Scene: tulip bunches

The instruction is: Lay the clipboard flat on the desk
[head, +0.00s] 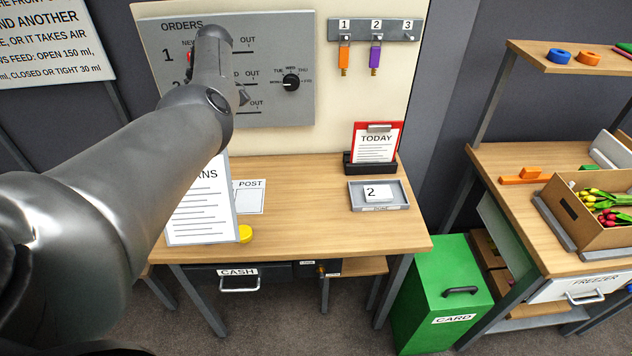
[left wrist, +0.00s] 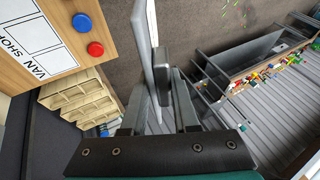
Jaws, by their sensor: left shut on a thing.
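A white-sheeted clipboard (head: 200,212) with printed lines and a heading ending in "NS" hangs roughly upright at the left of the desk (head: 300,225) in the head view. My arm hides its top. In the left wrist view the clipboard (left wrist: 150,30) shows edge-on as a thin pale panel with a darker grey piece. My left gripper (left wrist: 160,100) is shut on it, and the panel appears over the floor beside the desk edge. The gripper is hidden in the head view. Whether the lower edge touches the desk is unclear. My right gripper is not in view.
A red TODAY clipboard (head: 375,145) stands in a black holder, behind a grey tray (head: 380,206) with a card. The desk's middle is clear.

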